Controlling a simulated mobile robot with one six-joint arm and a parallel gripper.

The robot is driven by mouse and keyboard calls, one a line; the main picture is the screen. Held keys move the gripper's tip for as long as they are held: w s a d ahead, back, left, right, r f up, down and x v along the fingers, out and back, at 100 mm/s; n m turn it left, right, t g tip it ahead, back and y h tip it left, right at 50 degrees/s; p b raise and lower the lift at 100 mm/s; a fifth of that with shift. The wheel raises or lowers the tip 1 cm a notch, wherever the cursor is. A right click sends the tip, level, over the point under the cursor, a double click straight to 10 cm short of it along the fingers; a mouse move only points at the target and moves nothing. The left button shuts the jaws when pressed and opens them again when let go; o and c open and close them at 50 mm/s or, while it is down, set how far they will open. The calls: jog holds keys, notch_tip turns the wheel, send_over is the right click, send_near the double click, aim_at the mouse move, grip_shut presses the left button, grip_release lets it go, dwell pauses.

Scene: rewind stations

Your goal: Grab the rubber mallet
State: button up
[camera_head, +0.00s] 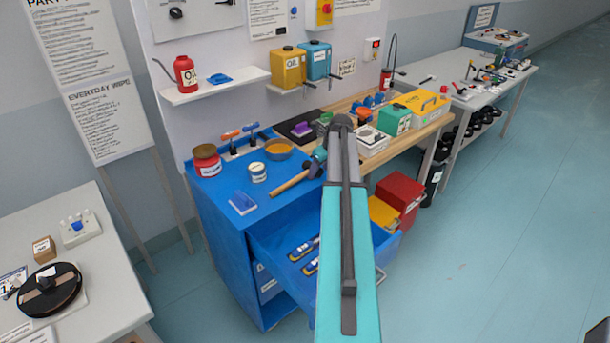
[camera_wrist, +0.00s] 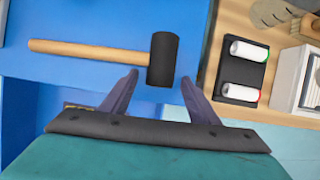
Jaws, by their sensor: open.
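The rubber mallet has a black head (camera_wrist: 163,60) and a wooden handle (camera_wrist: 85,50) pointing left in the wrist view. It lies on the blue cabinet top (camera_wrist: 60,22). In the head view its wooden handle (camera_head: 290,183) shows, and my arm stands just beside the head end. My gripper (camera_wrist: 160,80) is open in the wrist view, its two fingers apart on either side of the lower part of the mallet head as seen there. Nothing is held. Whether the fingers touch the head cannot be told.
A black holder (camera_wrist: 243,73) with two white cylinders sits right of the mallet on the wooden bench (camera_wrist: 285,60). A blue drawer (camera_head: 290,240) stands open below the top.

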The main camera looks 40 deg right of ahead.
jog(key=c, duration=1.3)
jog(key=shift+r, duration=0.15)
jog(key=shift+c, duration=0.2)
jog(key=shift+r+b, duration=0.9)
jog(key=shift+r, duration=0.7)
jog(key=s+r+b, duration=0.1)
jog(key=s+b, duration=0.3)
jog(key=s, duration=1.2)
jog(key=shift+a+r, duration=0.2)
jog(key=shift+r, duration=0.1)
